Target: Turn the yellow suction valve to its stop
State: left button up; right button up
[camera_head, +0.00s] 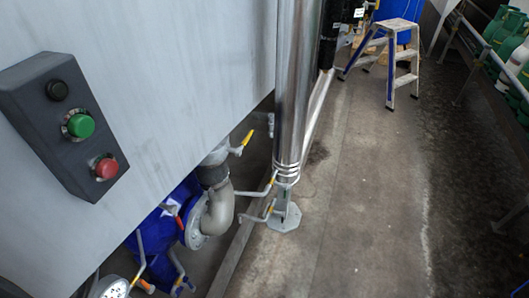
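A yellow-handled valve (242,144) sits at the upper end of a grey pipe elbow, just under the lower edge of the big grey panel. Its short yellow lever points up and to the right. Two thin grey levers with yellow ends, an upper one (272,180) and a lower one (268,210), show further right beside the steel column. I cannot tell for certain which of these is the suction valve. Neither of my grippers is in the view.
The grey panel (190,70) with a button box (62,128) fills the upper left. A steel column (291,80) stands on a foot plate (285,217). Blue pump parts (157,230) lie below. The concrete floor (350,200) is open; a stepladder (392,50) stands far back.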

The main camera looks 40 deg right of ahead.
aim_at(239, 151)
jog(key=z, duration=1.05)
jog(key=i, duration=0.15)
jog(key=u, duration=0.3)
